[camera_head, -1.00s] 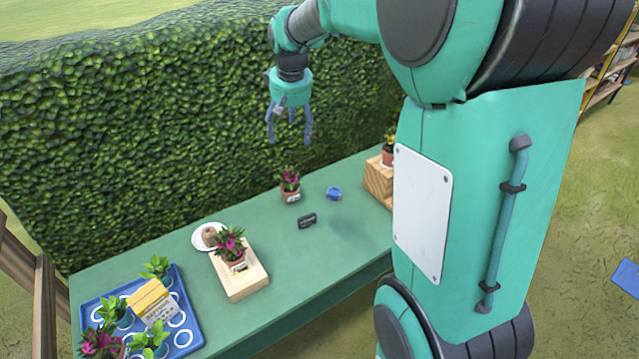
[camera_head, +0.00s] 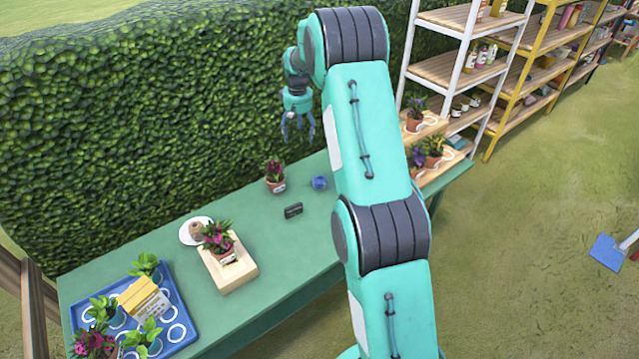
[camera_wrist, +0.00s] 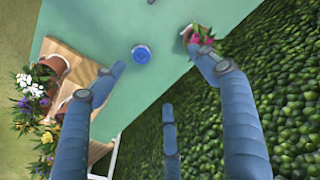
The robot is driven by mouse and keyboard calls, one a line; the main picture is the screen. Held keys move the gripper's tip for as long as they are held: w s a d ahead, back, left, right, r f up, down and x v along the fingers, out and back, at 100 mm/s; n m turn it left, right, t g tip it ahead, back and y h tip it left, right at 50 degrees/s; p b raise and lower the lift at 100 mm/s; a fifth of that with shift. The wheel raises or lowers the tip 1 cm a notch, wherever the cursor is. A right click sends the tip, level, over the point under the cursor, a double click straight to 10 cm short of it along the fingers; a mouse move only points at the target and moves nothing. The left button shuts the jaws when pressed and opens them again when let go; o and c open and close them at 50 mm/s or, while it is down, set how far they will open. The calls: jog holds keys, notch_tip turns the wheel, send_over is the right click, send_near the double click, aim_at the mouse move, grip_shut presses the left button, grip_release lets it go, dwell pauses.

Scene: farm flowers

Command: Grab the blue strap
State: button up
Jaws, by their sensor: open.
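The blue strap (camera_head: 319,183) is a small coiled roll lying on the green table (camera_head: 150,247), to the right of a potted magenta flower. In the wrist view the blue strap (camera_wrist: 141,54) lies on the green surface, beyond the fingertips. My gripper (camera_head: 298,132) hangs above the back of the table near the hedge, up and to the left of the strap. In the wrist view my gripper (camera_wrist: 160,85) has its fingers spread wide, with nothing between them. It is apart from the strap.
A potted magenta flower (camera_head: 275,176) stands beside the strap, with a small black item (camera_head: 293,210) in front. A wooden stand with potted flowers (camera_head: 433,150) is at the right end. The hedge (camera_head: 150,120) runs behind. A blue tray (camera_head: 178,345) is at the left.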

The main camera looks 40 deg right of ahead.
jog(key=g, duration=0.1)
send_over(320, 180)
notch_tip(320, 180, down, 19)
jog(key=shift+f+p, duration=0.25)
jog(key=shift+p, duration=0.15)
jog(key=shift+f, duration=0.1)
jog(key=shift+f, duration=4.2)
jog(key=shift+f+b, duration=0.35)
jog(key=shift+f, duration=2.25)
jog(key=c, duration=1.4)
jog(key=shift+r, duration=0.1)
